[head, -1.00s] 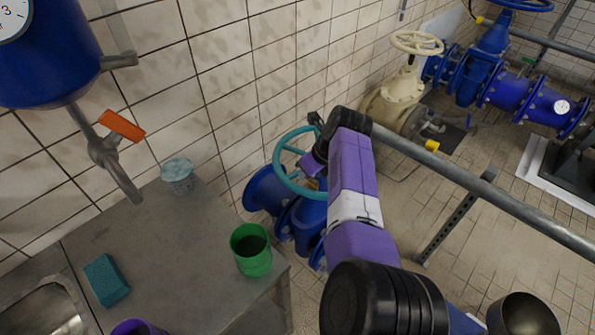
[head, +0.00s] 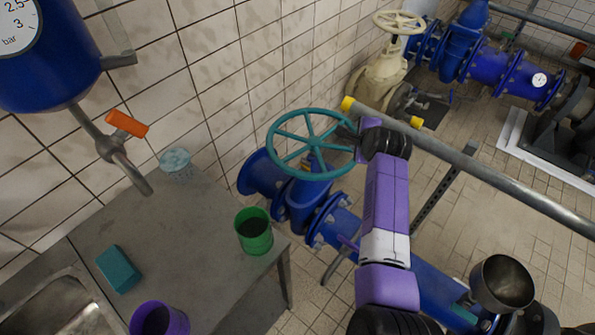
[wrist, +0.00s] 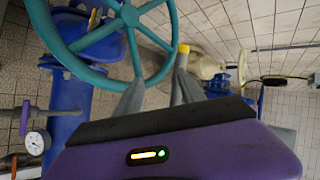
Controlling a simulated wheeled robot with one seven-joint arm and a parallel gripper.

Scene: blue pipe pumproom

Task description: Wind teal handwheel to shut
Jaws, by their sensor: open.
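The teal handwheel (head: 311,143) sits on top of a blue valve (head: 303,200) beside the tiled wall. In the head view my gripper (head: 346,136) is at the right side of its rim. In the wrist view the teal handwheel (wrist: 97,40) fills the upper left, with its rim and spokes clear. My gripper (wrist: 159,80) is open there, one grey finger on each side of the near rim. The left finger overlaps the rim in the picture; I cannot tell whether either finger touches it. The wheel's hub is visible and unobstructed.
A grey rail (head: 480,165) runs past the right of my arm. A metal bench (head: 190,235) at left bears a green cup (head: 254,232), a teal sponge (head: 119,269) and a purple cup (head: 160,320). A cream valve (head: 383,75) stands behind. A metal bowl (head: 503,283) is at lower right.

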